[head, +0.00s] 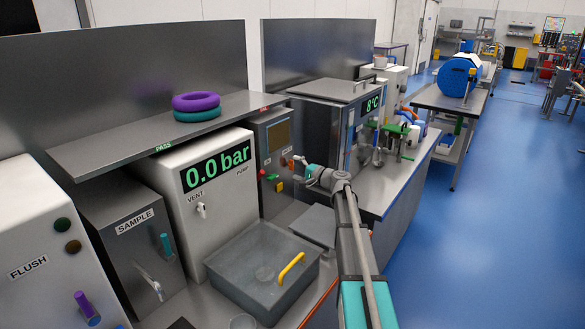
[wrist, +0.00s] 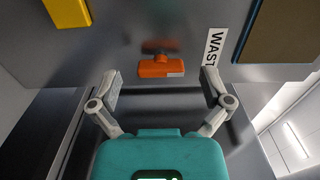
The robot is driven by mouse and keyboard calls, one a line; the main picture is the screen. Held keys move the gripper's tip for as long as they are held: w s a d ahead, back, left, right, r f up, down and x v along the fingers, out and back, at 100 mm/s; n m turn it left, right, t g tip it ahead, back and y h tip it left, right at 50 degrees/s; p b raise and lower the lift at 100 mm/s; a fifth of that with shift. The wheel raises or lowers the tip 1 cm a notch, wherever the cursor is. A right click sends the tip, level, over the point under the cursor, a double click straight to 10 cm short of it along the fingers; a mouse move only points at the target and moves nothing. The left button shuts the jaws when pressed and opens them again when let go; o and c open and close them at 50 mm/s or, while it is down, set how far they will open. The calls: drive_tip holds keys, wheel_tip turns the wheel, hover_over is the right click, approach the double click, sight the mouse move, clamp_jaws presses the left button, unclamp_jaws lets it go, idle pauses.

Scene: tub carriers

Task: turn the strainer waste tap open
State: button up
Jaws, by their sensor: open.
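The strainer waste tap is an orange bar handle (wrist: 161,69) on a short stem on a grey panel, beside a label reading "WAST", cut off by my finger. In the wrist view the bar lies crosswise. My gripper (wrist: 162,88) is open and empty, one finger on each side of the bar and apart from it. I cannot tell from this view how far the tips are from the panel. In the head view my gripper (head: 298,161) is at the grey control cabinet (head: 270,130), where the tap is small and partly hidden by it.
A yellow part (wrist: 68,12) is on the panel near the tap. A white unit reading "0.0 bar" (head: 215,165) stands left, with a clear tub with a yellow handle (head: 291,268) before it. Purple and teal rings (head: 196,102) lie on the shelf. Blue floor is free at right.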

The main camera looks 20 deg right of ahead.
drive_tip(key=v, duration=1)
drive_tip(key=shift+s, duration=0.2)
drive_tip(key=shift+d, duration=0.15)
